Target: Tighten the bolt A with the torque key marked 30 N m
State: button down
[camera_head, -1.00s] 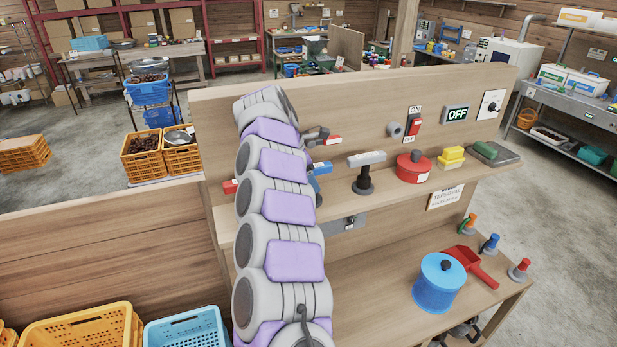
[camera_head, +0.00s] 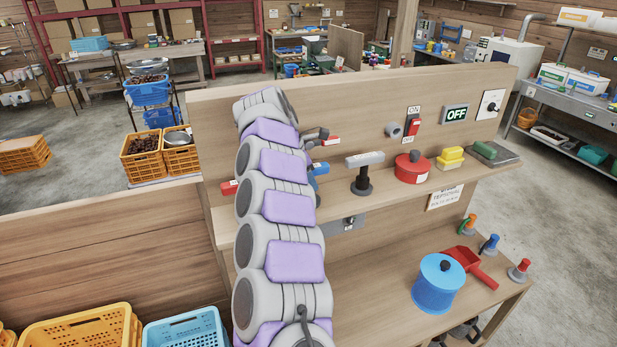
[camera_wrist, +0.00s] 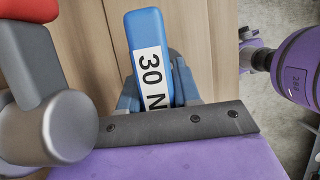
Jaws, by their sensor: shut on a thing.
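A blue torque key (camera_wrist: 147,40) with a white label reading "30 N" sits between the fingers of my gripper (camera_wrist: 156,92) in the wrist view; the rest of the label is cut off. My gripper is shut on the key's handle. In the head view my arm hides the gripper; a bit of blue (camera_head: 321,168) shows at its right edge, probably the key. I cannot make out bolt A; a grey plate (camera_head: 345,224) with a small dark fitting sits below the shelf, its lettering unreadable.
A grey-handled T-shaped tool (camera_head: 364,160) stands on the shelf right of my arm. Beyond it are a red pot (camera_head: 412,168) and a yellow block (camera_head: 451,157). A red-and-grey tool (camera_wrist: 55,125) is close on the left in the wrist view. A blue pot (camera_head: 438,285) stands below.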

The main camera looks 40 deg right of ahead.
jog(key=shift+r, duration=0.25)
jog(key=shift+a+h+b, duration=0.2)
jog(key=shift+h+b, duration=0.1)
jog(key=shift+b, duration=0.15)
jog(key=shift+s+a+f+t+h+b, duration=0.15)
jog(key=shift+a+h+b, duration=0.25)
jog(key=shift+h+b, duration=0.3)
jog(key=shift+s+a+t+h+b, duration=0.15)
jog(key=shift+a+h+b, duration=0.2)
jog(key=shift+h+b, duration=0.35)
jog(key=shift+a, duration=0.1)
jog(key=shift+a+r, duration=0.8)
jog(key=shift+r, duration=1.9)
jog(key=s+a+r+y+p, duration=0.1)
jog(key=s+a, duration=0.1)
jog(key=a, duration=0.8)
jog(key=s+a+r+y+p, duration=0.1)
jog(key=s+a+y+p, duration=0.1)
jog(key=a, duration=0.8)
jog(key=shift+s+a+r, duration=0.25)
jog(key=shift+s, duration=0.6)
